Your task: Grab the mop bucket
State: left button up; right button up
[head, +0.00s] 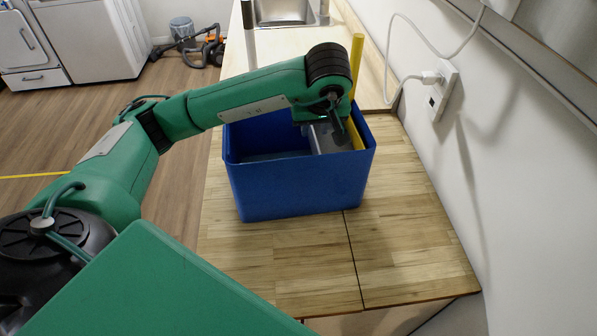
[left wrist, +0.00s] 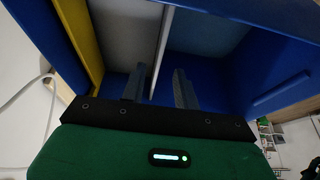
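The blue mop bucket (head: 300,190) stands upright on the wooden counter, with a yellow upright part (head: 356,70) at its right side. A grey divider (head: 324,139) shows inside it. My left gripper (head: 335,128) points down into the right part of the bucket, its fingers partly hidden by the arm. In the left wrist view, the two fingers of my left gripper (left wrist: 160,75) are spread apart. The thin edge of the divider (left wrist: 162,48) runs between them, with gaps showing on both sides. The bucket's blue wall (left wrist: 275,75) is at the right there. My right gripper is not in view.
The wooden counter (head: 300,265) is clear in front of the bucket and ends at a front edge. A white wall with an outlet and plugged cord (head: 432,78) is close on the right. A sink (head: 283,12) lies behind. White appliances (head: 85,38) stand far left.

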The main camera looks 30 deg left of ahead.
aim_at(314, 134)
pick_arm(q)
jog(key=shift+p+x, duration=0.65)
jog(key=shift+x, duration=0.35)
jog(key=p+x, duration=0.1)
jog(key=x, duration=0.2)
jog(key=shift+w+f, duration=0.25)
jog(key=shift+f, duration=0.15)
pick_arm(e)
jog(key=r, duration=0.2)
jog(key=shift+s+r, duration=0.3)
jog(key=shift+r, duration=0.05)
pick_arm(q)
jog(key=shift+f, duration=0.15)
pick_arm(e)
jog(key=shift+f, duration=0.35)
pick_arm(q)
jog(key=shift+f+b, duration=0.1)
jog(key=shift+b, duration=0.2)
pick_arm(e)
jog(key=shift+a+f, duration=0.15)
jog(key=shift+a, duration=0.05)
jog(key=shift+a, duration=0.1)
